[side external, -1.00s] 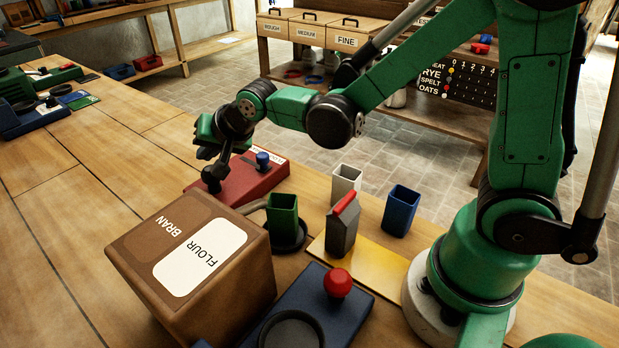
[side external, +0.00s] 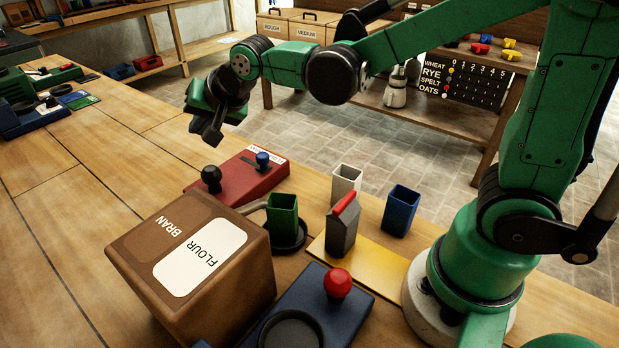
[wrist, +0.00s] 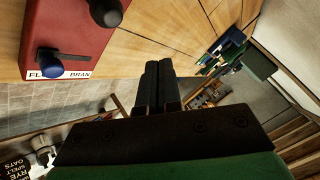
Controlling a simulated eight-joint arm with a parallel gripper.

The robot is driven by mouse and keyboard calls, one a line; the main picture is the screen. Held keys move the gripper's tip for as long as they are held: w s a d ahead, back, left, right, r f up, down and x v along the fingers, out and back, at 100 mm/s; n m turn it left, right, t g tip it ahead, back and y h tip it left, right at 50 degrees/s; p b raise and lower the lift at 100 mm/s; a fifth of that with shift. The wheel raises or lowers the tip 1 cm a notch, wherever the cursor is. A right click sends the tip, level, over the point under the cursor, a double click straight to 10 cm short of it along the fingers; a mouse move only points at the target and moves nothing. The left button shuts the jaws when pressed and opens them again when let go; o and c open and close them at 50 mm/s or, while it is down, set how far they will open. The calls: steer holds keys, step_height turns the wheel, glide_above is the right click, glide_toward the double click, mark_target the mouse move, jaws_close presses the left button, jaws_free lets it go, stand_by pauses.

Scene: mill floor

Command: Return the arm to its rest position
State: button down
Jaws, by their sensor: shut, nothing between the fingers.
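My gripper (side external: 207,136) is raised in the air above and behind the red control box (side external: 240,180), clear of it. Its dark fingers are shut together with nothing between them, and they also show side by side in the wrist view (wrist: 157,75). The red box carries a black knob (side external: 211,174) and a blue knob (side external: 263,158). In the wrist view the box (wrist: 70,30) is at the upper left, apart from the fingers. My green arm stretches from its base at the right across to the upper left.
A brown box (side external: 130,241) marked BRAN and FLOUR stands at the front. Near it are a green cup (side external: 283,214), a white cup (side external: 346,180), a blue cup (side external: 401,212), a grey red-topped carton (side external: 342,228) and a blue red-knobbed box (side external: 310,292).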

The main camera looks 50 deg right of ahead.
stand_by(0.4)
steer(key=s+d+n+g, duration=0.1)
steer(key=s+d+n, duration=0.2)
steer(key=s, duration=0.4)
steer(key=s+d+f+n+g+h, duration=0.1)
steer(key=s+n, duration=0.3)
steer(key=s, duration=0.4)
steer(key=shift+d+f+n, duration=0.3)
steer(key=shift+d+n, duration=0.1)
steer(key=shift+d, duration=0.5)
